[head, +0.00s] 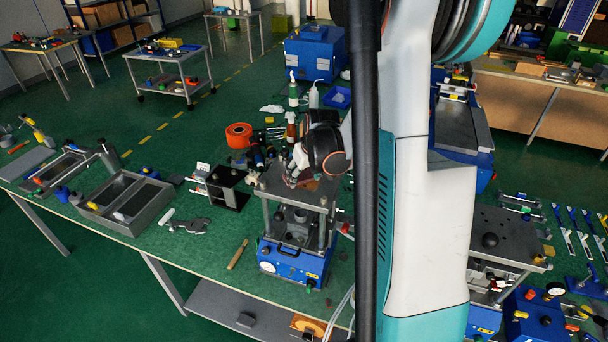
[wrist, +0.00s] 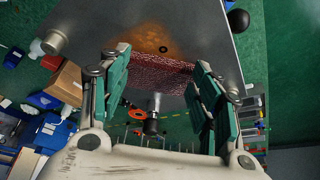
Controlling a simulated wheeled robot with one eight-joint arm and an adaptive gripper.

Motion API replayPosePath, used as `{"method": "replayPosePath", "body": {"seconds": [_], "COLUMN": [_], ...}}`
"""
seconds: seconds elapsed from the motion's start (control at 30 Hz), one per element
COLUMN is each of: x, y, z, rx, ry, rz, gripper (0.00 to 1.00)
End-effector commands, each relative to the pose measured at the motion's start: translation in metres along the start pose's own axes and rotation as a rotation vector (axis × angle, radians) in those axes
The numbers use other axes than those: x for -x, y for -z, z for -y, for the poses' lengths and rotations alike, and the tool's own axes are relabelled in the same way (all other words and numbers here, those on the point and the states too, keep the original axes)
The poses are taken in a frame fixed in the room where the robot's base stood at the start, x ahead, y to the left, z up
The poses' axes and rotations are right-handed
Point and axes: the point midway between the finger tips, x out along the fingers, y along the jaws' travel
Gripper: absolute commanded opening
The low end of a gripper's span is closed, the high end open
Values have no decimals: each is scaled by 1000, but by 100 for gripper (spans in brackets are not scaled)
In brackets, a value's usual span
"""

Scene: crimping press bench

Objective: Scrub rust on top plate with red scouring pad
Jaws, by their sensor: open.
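The grey top plate (head: 272,187) sits on posts above the blue press base (head: 292,263) near the bench front. In the wrist view, the top plate (wrist: 205,42) carries an orange-brown rust patch (wrist: 147,30). The red scouring pad (wrist: 158,76) lies at the plate's edge, between my two fingers. My gripper (wrist: 162,92) is open with a finger on either side of the pad; whether either finger touches it I cannot tell. In the head view my gripper (head: 322,165) is low over the plate, and my arm hides part of that area.
A second press (head: 497,238) stands at the right. On the bench are a grey two-compartment tray (head: 125,203), an orange tape roll (head: 239,135), a dark stand (head: 222,185), a wooden-handled tool (head: 238,254) and bottles (head: 293,92). The green surface left of the press is partly clear.

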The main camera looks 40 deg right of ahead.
Motion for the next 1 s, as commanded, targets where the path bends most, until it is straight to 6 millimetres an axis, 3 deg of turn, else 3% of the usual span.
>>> {"method": "replayPosePath", "body": {"seconds": [0.13, 0.17, 0.67, 1.0], "x": [-3, -3, -2, 8], "y": [-1, -2, -3, -23], "z": [0, 0, -2, -21], "rx": [1, 1, 0, -3], "ry": [0, 0, -1, -2], "rz": [3, 3, 2, 3], "gripper": [8, 0, 0, 0]}}
